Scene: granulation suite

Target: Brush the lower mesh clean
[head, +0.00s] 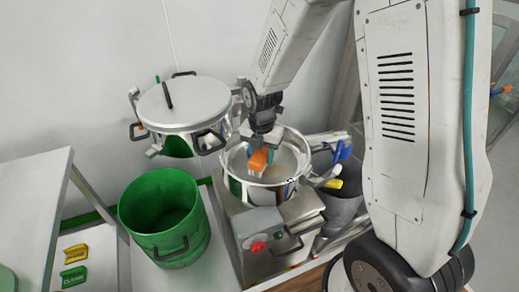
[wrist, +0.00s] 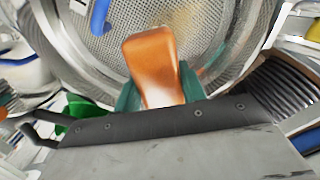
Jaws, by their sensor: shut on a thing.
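My gripper (head: 262,143) reaches down into the open round metal sifter housing (head: 227,160). It is shut on an orange brush (head: 258,160) with pale bristles below. In the wrist view, the brush's orange handle (wrist: 150,62) sits between teal fingers, and the gripper (wrist: 160,93) covers the lower part of the picture. The lower mesh (wrist: 107,48) is a perforated metal disc inside the ring, behind the brush. A tan-yellow patch (wrist: 190,22) shows on the mesh at the upper right. I cannot tell whether the bristles touch the mesh; they are hidden in the wrist view.
A round lidded metal section (head: 190,100) with handles stands swung aside at the left. A green bin (head: 163,215) stands in front of it. A grey bin (head: 338,210) with blue- and yellow-handled tools is right of the sifter. A table with yellow (head: 75,253) and green tags is far left.

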